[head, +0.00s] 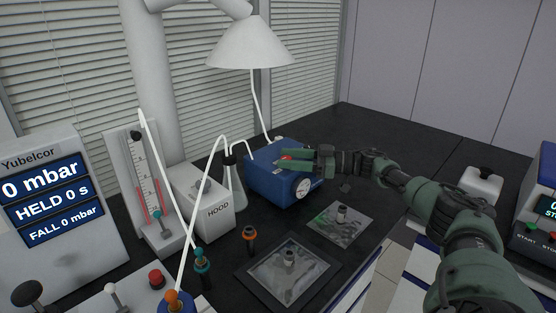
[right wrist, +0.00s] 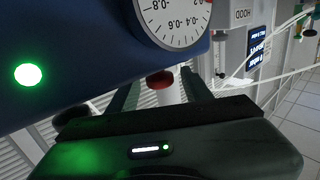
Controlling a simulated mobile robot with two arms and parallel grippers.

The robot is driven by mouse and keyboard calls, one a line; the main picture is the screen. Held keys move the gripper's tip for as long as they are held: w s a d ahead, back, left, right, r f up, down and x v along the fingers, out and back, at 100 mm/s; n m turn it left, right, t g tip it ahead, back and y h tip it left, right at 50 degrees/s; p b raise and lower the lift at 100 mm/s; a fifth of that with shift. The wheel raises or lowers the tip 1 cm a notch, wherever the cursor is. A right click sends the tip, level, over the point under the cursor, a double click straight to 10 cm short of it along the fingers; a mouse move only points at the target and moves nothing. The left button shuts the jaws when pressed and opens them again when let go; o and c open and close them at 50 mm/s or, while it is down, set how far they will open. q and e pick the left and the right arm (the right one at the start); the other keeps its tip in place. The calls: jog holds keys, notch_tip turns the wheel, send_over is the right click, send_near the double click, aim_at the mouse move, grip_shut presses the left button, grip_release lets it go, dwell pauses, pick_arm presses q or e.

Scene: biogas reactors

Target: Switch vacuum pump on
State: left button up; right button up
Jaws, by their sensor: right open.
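The blue vacuum pump (head: 262,185) stands on the dark bench, with a round dial gauge (head: 301,188) on its front. In the right wrist view, the pump body (right wrist: 75,45) fills the upper left, with a bright green lit spot (right wrist: 28,75) and the dial (right wrist: 175,18). A small red part, perhaps the switch (right wrist: 160,80), shows between the fingers of my right gripper (right wrist: 160,90). In the head view, my right gripper (head: 288,160) is over the pump's top, open, with red visible at its fingertips. Contact cannot be told. My left gripper is not in view.
A white HOOD box (head: 212,212) and a flask (head: 235,178) with white tubing stand left of the pump. A Yubelcor display (head: 45,200) reads 0 mbar. Two trays or mats with small items (head: 340,222) lie in front.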

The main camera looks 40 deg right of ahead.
jog(key=shift+v, duration=2)
